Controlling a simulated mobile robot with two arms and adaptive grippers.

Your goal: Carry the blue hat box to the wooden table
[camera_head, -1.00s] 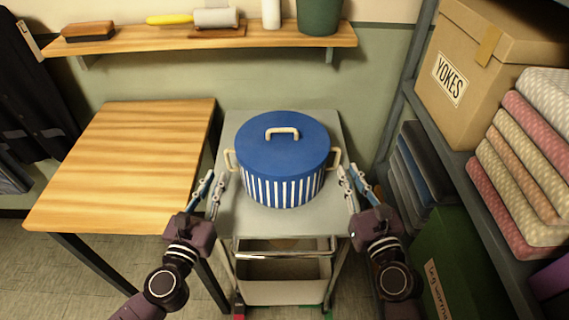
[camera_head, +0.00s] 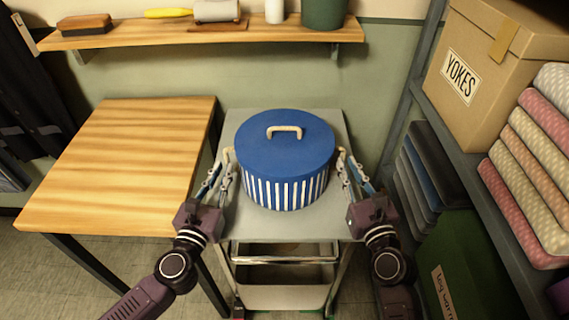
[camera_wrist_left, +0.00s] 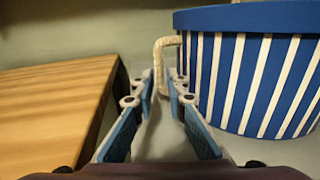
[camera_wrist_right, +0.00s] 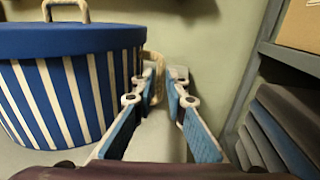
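The blue hat box (camera_head: 286,160) has a blue lid, blue and white striped sides and cream handles. It stands upright on a grey cart (camera_head: 245,222), right of the wooden table (camera_head: 125,160). My left gripper (camera_head: 226,165) is open at its left handle; in the left wrist view that handle (camera_wrist_left: 161,62) stands between or just beyond the fingertips. My right gripper (camera_head: 344,162) is open at its right handle; in the right wrist view that handle (camera_wrist_right: 155,75) shows between the fingertips. I cannot tell whether the fingers touch the handles.
The wooden table top is bare. A wall shelf (camera_head: 200,36) with a brush, a roller and pots runs behind. At the right, a rack holds a YOKES box (camera_head: 490,70), folded fabrics (camera_head: 530,150) and a green box (camera_head: 455,270). A dark coat hangs at the far left.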

